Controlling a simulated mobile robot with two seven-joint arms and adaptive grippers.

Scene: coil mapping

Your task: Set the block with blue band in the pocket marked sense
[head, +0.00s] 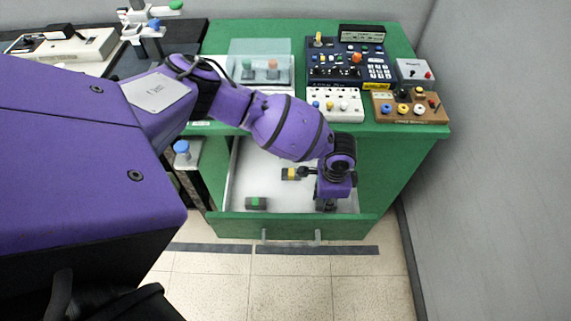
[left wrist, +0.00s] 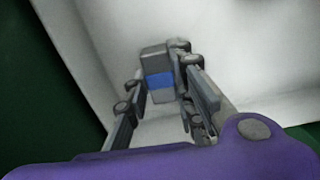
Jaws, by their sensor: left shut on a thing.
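The block with the blue band (left wrist: 158,82) is dark grey and shows in the left wrist view between the fingers of my left gripper (left wrist: 163,96). My left gripper is shut on it, inside the open drawer (head: 230,226). In the head view my left gripper (head: 326,203) points down at the drawer's right side, and the arm and gripper largely hide the block. I cannot make out a pocket marked sense in either view. My right gripper is not in view.
A block with a green band (head: 256,203) and one with a yellow band (head: 291,174) lie in the drawer. On the green cabinet top (head: 222,36) stand a dark control panel (head: 350,64), a white board (head: 335,104), a wooden board (head: 410,107) and a clear-covered box (head: 262,48).

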